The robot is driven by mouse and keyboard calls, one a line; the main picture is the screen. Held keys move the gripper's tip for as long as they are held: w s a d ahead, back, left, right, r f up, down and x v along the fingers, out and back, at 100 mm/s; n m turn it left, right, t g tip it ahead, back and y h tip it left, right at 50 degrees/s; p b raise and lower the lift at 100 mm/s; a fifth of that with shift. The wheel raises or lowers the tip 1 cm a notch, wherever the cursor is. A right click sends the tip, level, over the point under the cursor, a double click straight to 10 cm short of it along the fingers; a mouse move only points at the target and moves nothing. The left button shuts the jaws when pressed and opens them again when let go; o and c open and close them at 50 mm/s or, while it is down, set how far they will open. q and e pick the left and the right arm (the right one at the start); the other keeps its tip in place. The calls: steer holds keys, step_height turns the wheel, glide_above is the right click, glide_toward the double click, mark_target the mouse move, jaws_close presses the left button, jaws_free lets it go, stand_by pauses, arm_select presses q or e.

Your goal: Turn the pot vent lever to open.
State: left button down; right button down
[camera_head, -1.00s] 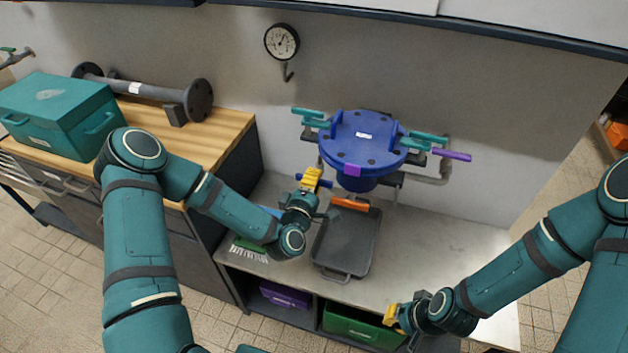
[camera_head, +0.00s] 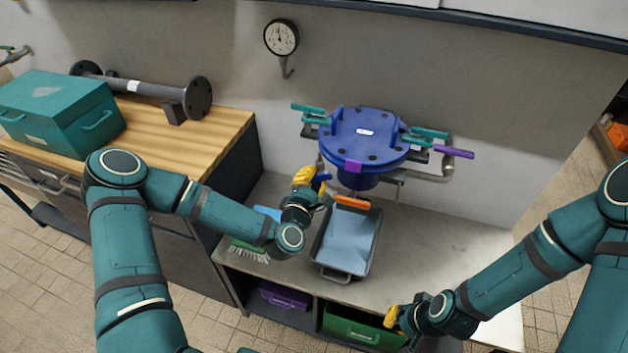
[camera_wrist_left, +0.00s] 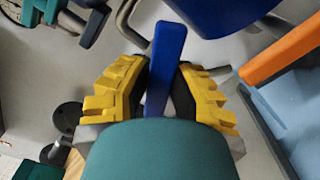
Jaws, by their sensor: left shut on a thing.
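My left gripper (camera_head: 306,176) is shut on a blue lever (camera_head: 321,183), low at the left of the blue pot (camera_head: 366,137). In the left wrist view the lever (camera_wrist_left: 163,60) stands between the yellow fingers (camera_wrist_left: 155,88). The lever's root is hidden. An orange lever (camera_head: 351,202) lies below the pot, a purple lever (camera_head: 454,152) sticks out at its right, and teal levers (camera_head: 308,109) sit at both sides. No label shows which one is the vent lever. My right gripper (camera_head: 393,318) is at the bench's front, away from the pot; its jaws are unclear.
A dark tray (camera_head: 316,248) under the pot holds a light blue surface, seemingly liquid. A green brush (camera_head: 248,250) lies left of it. Green (camera_head: 352,330) and purple (camera_head: 285,297) bins are below. A gauge (camera_head: 281,38) hangs on the wall. The bench's right side is clear.

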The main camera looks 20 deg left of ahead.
arm_select(q)
steer(key=n+b, duration=0.1)
steer(key=n, duration=0.5)
steer(key=shift+n, duration=0.3)
steer(key=n, duration=0.5)
steer(key=shift+b, duration=0.3)
steer(key=shift+n, duration=0.3)
steer(key=c, duration=0.8)
jaws_free()
steer(key=shift+s, duration=0.1)
steer(key=s, duration=0.7)
steer(key=shift+s+a, duration=0.15)
